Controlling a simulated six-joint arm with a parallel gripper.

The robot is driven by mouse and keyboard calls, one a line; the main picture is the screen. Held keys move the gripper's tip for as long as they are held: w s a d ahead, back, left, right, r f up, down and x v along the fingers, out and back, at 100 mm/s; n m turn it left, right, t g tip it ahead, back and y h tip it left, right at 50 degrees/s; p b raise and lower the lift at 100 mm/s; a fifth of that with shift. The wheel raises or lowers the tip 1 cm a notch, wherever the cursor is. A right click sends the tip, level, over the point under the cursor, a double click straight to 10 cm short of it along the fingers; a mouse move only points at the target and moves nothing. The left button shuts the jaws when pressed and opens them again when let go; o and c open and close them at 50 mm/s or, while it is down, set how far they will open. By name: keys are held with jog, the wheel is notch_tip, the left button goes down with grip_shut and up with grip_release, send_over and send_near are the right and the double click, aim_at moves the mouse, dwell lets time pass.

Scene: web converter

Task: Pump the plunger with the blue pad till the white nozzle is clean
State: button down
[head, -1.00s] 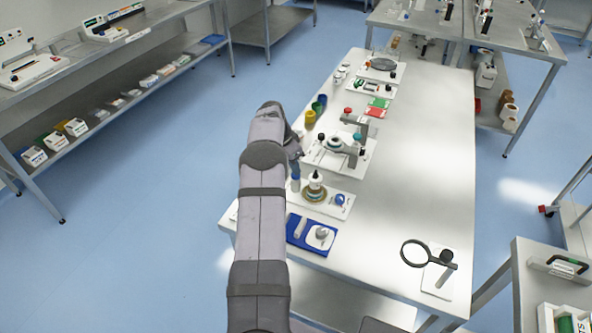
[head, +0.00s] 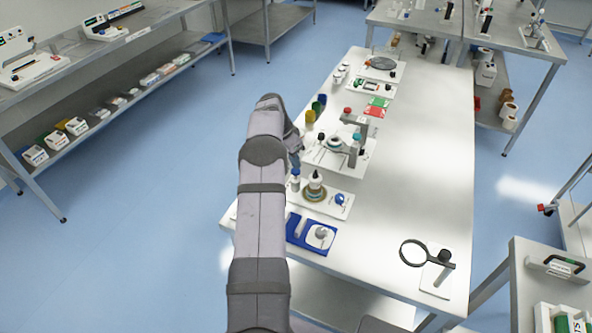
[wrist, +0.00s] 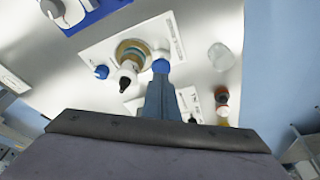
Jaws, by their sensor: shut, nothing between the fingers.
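My gripper (wrist: 161,78) is shut and empty, its narrow blue-grey fingers pointing at the round blue pad (wrist: 160,66). The tips overlap the pad's near edge in the wrist view; I cannot tell whether they touch. In the head view the blue pad (head: 295,171) tops a short pale cylinder at the left of a white board (head: 333,209), beside my arm. The white nozzle (wrist: 127,70) stands next to the pad on a round tan-and-teal base, with a dark tip. It also shows in the head view (head: 315,177). My gripper's tips are mostly hidden there.
A blue knob (wrist: 101,72) sits on the same board. A blue tray (head: 303,243) lies nearer the front edge. A board with a clamp-like fixture (head: 357,150) and yellow and green cups (head: 310,116) stand farther back. The table's right side is mostly clear, apart from a magnifier (head: 413,252).

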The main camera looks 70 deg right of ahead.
aim_at(294, 170)
jog(key=shift+r, duration=0.1)
notch_tip(294, 170, up, 6)
jog(key=p, duration=0.3)
jog(key=shift+p, duration=0.3)
dwell(0.6)
